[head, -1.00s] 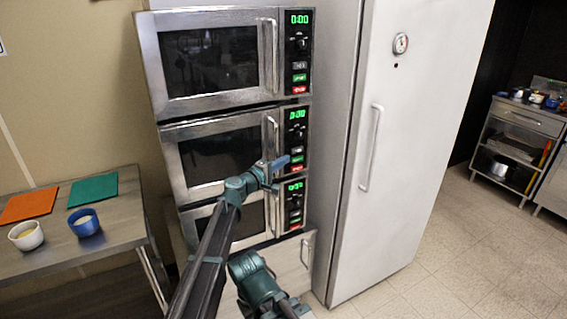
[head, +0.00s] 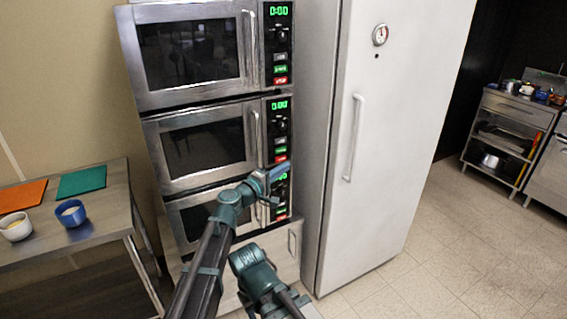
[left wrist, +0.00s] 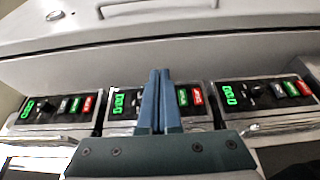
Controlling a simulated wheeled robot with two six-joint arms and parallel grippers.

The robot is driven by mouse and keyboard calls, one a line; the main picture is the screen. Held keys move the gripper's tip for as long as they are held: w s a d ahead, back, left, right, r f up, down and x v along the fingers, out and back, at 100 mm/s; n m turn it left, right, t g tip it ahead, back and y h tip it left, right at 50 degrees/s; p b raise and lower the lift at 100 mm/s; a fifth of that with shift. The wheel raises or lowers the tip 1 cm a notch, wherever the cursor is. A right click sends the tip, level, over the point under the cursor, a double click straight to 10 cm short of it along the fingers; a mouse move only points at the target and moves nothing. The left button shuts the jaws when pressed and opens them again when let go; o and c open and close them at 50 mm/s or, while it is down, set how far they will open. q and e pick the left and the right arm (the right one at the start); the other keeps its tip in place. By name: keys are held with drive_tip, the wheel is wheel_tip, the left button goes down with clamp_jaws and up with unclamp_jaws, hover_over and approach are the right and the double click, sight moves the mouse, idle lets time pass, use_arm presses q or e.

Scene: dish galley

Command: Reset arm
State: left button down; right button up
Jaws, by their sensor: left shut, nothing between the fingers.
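My left gripper (head: 278,171) is in front of the stack of microwaves, by the top of the lowest control panel in the head view. Its blue fingers are pressed together with nothing between them, as the left wrist view (left wrist: 161,80) shows. Three steel microwaves stand one above another: the top one (head: 190,92), the middle one (head: 180,180) and the lowest one (head: 185,236), partly hidden by my arm. Their doors look closed. The top and middle displays read 0:00. My right gripper is not in view.
A tall white fridge (head: 385,130) stands right of the microwaves. A steel table (head: 110,235) at left holds an orange mat (head: 20,195), a green mat (head: 82,181), a white bowl (head: 15,228) and a blue bowl (head: 71,213). Floor is clear at right.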

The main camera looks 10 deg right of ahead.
use_arm(q)
drive_tip(key=s+a+f+m+g+y, duration=0.6)
drive_tip(key=s+a+f+m, duration=0.1)
drive_tip(key=s+a+f, duration=0.75)
drive_tip(key=s+a+f+g+y, duration=0.2)
drive_tip(key=s+a+f+y, duration=0.2)
drive_tip(key=s+a, duration=0.45)
drive_tip(key=s+a+f+g+y, duration=0.25)
drive_tip(key=s+a+y, duration=0.25)
drive_tip(key=a, duration=0.7)
drive_tip(key=s+d+m+p, duration=0.1)
drive_tip(key=s+d+m, duration=0.3)
drive_tip(key=d, duration=0.6)
drive_tip(key=shift+s+d+r+y, duration=0.2)
drive_tip(key=shift+s+d+y, duration=0.1)
drive_tip(key=shift+s, duration=0.5)
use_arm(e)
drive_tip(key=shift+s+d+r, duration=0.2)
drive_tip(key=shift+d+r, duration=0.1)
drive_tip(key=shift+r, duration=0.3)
use_arm(q)
drive_tip(key=shift+g, duration=0.25)
